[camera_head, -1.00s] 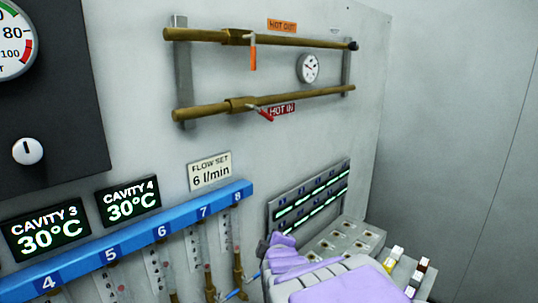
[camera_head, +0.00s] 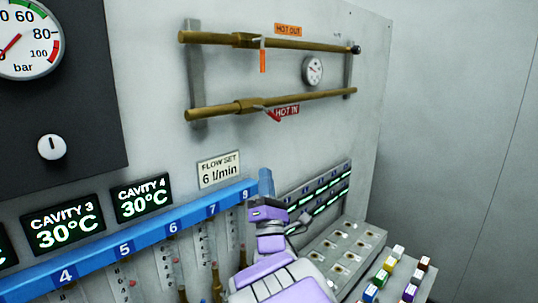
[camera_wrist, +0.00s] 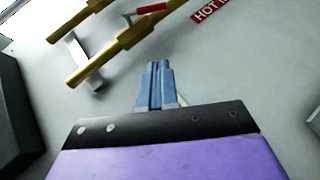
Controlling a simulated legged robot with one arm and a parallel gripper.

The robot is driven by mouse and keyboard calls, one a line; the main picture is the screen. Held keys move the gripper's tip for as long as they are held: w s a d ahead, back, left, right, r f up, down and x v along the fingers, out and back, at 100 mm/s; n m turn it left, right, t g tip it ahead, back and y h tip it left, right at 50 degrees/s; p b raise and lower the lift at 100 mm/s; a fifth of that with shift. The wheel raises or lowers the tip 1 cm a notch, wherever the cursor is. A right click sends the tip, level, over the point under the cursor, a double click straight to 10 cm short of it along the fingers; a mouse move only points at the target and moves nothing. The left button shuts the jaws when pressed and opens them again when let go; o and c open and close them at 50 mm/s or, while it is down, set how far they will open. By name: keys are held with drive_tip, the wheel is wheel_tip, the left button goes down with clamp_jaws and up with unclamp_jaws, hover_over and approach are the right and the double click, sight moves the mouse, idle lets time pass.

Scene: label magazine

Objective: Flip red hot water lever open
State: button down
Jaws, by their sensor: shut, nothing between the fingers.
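The red lever (camera_head: 272,116) sits on the lower brass pipe, beside the red "HOT IN" tag (camera_head: 287,111). It slants down to the right from its valve body (camera_head: 247,105). In the wrist view the red lever (camera_wrist: 151,8) shows at the top edge, above and a little left of my fingertips. My gripper (camera_head: 266,176) is below the lower pipe in the head view, apart from the lever. In the wrist view my gripper (camera_wrist: 158,66) has its blue fingers pressed together and empty, pointing toward the pipes.
The upper brass pipe (camera_head: 320,45) carries an orange lever (camera_head: 263,60) by the "HOT OUT" tag (camera_head: 288,30). A small gauge (camera_head: 312,71) sits between the pipes. A blue numbered rail (camera_head: 148,240) and a flow sign (camera_head: 219,170) lie lower left. Bare panel separates gripper and lower pipe.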

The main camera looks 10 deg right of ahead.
sight(274, 116)
drive_tip(key=w+d+r+b, duration=0.1)
drive_tip(key=w+d+r, duration=0.2)
drive_tip(key=w+r, duration=0.4)
drive_tip(key=shift+w+r, duration=0.25)
drive_tip(key=shift+r, duration=1.2)
